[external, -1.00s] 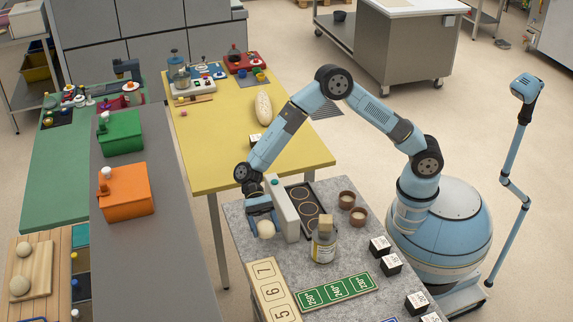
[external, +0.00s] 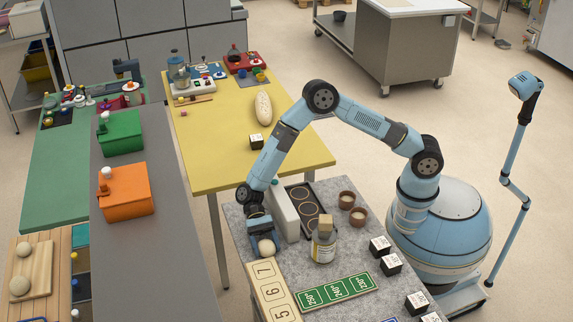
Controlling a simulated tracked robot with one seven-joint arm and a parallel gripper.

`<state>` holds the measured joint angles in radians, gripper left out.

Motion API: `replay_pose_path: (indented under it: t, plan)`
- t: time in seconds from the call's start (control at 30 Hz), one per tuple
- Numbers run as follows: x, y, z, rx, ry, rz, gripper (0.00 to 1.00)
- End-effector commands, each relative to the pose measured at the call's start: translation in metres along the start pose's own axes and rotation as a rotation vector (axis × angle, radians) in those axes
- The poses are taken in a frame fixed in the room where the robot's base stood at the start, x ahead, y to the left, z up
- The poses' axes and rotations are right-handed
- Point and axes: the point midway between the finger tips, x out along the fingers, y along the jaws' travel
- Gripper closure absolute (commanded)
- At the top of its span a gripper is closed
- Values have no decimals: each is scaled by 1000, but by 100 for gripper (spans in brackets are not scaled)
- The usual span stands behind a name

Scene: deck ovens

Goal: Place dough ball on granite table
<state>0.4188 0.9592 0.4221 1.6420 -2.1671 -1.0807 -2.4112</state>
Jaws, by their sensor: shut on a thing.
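My gripper (external: 263,240) points down over the left part of the grey speckled granite table (external: 345,289). It is shut on a pale round dough ball (external: 266,247). The ball is at or very near the table top, just behind the wooden number board. I cannot tell whether it touches the surface. Two more pale dough balls (external: 20,285) and (external: 24,249) rest on a wooden board at the far left.
A white upright block (external: 285,212) stands close right of my gripper, with a dark tray of rings (external: 303,203) beyond. A corked jar (external: 323,242), a number board (external: 272,290) and a green temperature board (external: 337,292) are near. Dark cubes (external: 380,246) stand to the right.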

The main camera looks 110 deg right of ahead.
Motion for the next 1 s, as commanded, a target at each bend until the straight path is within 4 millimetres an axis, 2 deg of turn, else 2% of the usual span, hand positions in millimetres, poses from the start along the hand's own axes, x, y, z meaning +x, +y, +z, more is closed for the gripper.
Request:
replay_pose_path:
  t: [0.07,0.1,0.37,0.6,0.73,0.87,1.0]
  plan:
    - [0,0,-1,1,1,1,58]
    - [0,1,-1,1,1,1,28]
    - [0,1,0,1,0,1,3]
    - [0,0,0,1,0,1,2]
    - [-7,0,0,1,1,-1,2]
    - [-24,0,0,1,1,-2,2]
    - [-51,0,-1,1,2,-2,2]
